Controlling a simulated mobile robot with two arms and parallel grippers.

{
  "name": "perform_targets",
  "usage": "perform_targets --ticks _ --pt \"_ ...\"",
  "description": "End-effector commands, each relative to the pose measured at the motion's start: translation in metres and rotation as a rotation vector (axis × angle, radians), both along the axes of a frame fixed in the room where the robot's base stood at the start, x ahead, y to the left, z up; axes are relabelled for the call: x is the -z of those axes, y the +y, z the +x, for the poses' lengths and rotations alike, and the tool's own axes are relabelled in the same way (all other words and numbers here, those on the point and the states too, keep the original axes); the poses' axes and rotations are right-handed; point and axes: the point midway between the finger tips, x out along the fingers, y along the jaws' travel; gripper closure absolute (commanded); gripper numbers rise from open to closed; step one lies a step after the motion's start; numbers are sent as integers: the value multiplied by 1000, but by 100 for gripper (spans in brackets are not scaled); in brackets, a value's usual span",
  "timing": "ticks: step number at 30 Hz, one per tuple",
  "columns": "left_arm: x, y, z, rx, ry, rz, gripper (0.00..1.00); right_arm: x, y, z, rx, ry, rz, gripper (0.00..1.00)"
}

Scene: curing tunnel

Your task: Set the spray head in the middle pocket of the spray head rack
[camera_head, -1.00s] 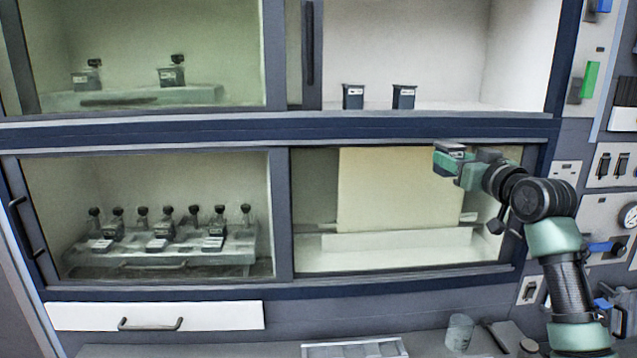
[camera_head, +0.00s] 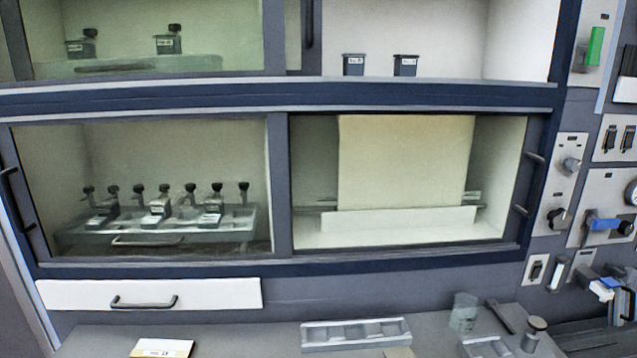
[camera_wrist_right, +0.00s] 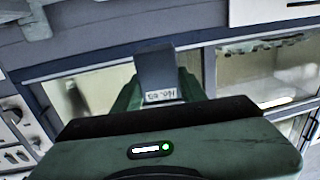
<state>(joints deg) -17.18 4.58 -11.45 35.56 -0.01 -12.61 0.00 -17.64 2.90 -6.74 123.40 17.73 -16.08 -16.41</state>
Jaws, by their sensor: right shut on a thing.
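In the right wrist view my right gripper (camera_wrist_right: 158,92) is shut on a grey block with a white label, seen upside down, which I take for the spray head (camera_wrist_right: 156,68). Green fingers lie on both sides of it, and its lower part is hidden behind the gripper body. In the head view a long grey tray with pockets, which looks like the spray head rack (camera_head: 352,346), stands on the bench at the bottom centre. Its pockets look empty. The right gripper is outside the head view, so its distance from the rack cannot be told. My left gripper is in neither view.
A clear cup (camera_head: 463,312) and a knobbed object (camera_head: 535,330) stand right of the rack. A yellow-white card (camera_head: 162,348) lies at left. A lower-left cabinet holds a tray (camera_head: 240,236) of knobbed pieces. Two labelled dark boxes (camera_head: 353,65) (camera_head: 405,66) stand on the upper shelf.

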Motion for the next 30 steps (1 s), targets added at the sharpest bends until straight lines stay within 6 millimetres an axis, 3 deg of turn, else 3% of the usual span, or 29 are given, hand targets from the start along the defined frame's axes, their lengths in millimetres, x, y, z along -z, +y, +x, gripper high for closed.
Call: perform_targets --ticks 1,6,12,18,30 --pt "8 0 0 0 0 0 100 12 -3 -21 25 5 5 100" --pt "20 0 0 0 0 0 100 24 -16 -77 108 4 4 100" --pt "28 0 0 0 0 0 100 25 -32 -118 184 1 0 100" --pt "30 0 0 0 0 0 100 23 -38 -133 213 -2 0 100" --pt "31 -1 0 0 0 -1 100 23 -38 -131 211 -3 1 100"
